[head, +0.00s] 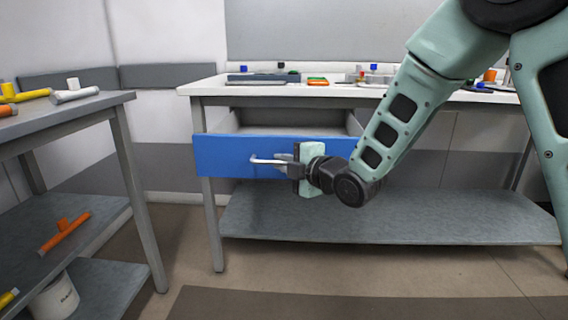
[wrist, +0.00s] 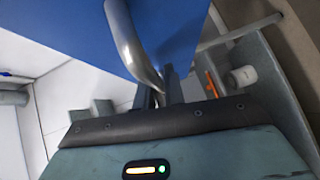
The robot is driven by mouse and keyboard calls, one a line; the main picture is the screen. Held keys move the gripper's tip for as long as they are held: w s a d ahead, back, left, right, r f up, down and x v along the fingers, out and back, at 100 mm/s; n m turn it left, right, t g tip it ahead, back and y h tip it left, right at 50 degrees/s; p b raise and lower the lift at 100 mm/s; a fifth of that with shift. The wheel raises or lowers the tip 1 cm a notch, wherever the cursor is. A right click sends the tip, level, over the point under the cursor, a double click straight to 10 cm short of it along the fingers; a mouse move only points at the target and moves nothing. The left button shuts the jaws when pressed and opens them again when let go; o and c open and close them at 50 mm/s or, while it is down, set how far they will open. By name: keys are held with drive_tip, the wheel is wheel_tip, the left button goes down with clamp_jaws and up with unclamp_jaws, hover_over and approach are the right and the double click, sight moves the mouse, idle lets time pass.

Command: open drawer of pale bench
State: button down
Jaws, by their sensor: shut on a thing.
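The pale bench (head: 205,90) stands ahead with a white top and grey legs. Its blue drawer front (head: 225,155) stands out from the bench, and the open inside of the drawer shows behind it. A silver bar handle (head: 262,160) is on the drawer front; it also shows large in the wrist view (wrist: 130,40). My gripper (head: 284,162) is at the handle's right part, shut on it. In the wrist view the fingertips (wrist: 165,90) meet at the lower end of the handle. The exact contact is partly hidden.
A grey table (head: 60,115) with tools stands at the left, with a white bucket (head: 55,298) below. Small items, including a dark tray (head: 263,79), lie on the bench top. A lower shelf (head: 380,220) runs under the bench. Floor in front is clear.

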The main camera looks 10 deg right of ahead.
drive_tip(key=c, duration=1.8)
unclamp_jaws()
drive_tip(key=shift+o, duration=0.2)
drive_tip(key=shift+d, duration=0.1)
drive_tip(key=b+v, duration=1)
drive_tip(key=v, duration=0.7)
drive_tip(key=shift+s+b, duration=0.2)
drive_tip(key=shift+b, duration=0.1)
